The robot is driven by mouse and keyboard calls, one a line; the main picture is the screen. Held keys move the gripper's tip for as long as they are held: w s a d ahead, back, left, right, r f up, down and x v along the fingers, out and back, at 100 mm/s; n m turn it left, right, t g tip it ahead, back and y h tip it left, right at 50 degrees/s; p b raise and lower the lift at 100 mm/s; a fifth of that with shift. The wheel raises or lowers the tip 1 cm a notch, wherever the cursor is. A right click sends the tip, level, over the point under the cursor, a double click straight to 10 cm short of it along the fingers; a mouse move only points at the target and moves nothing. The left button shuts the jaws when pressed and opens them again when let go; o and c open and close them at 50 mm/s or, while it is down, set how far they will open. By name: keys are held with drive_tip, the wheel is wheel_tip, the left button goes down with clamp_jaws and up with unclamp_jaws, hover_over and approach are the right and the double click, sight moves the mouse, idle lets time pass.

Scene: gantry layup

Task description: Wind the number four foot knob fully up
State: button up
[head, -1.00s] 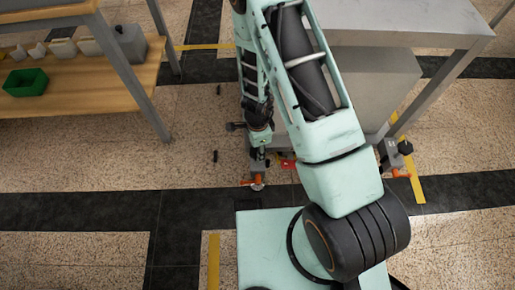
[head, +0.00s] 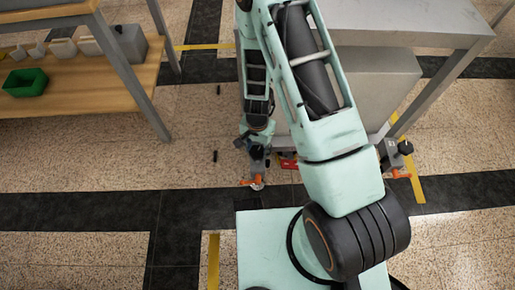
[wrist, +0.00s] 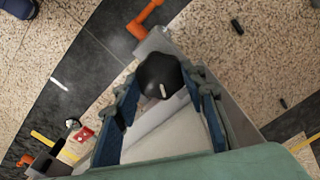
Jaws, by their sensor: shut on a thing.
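A round black knob (wrist: 160,72) with a white mark on top sits between the two fingers of my gripper (wrist: 165,82) in the wrist view. The fingers are shut on it from both sides. The knob tops a grey foot bracket with an orange lever (wrist: 146,18). In the head view my gripper (head: 257,150) points down at this foot, beside the grey cabinet, and the knob is hidden there. The foot's orange lever (head: 250,182) shows near the floor. I cannot read a number on the foot.
Another foot with a black knob (head: 405,147) and orange lever stands at the right. A red object (head: 287,161) lies by the cabinet base. Small black pieces (head: 215,156) lie on the floor. A wooden shelf (head: 90,85) with a green bin (head: 25,82) stands at left.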

drive_tip(key=shift+n, duration=0.4)
drive_tip(key=o, duration=1.2)
drive_tip(key=shift+c, duration=0.2)
drive_tip(key=shift+r, duration=0.1)
wheel_tip(320, 180, up, 12)
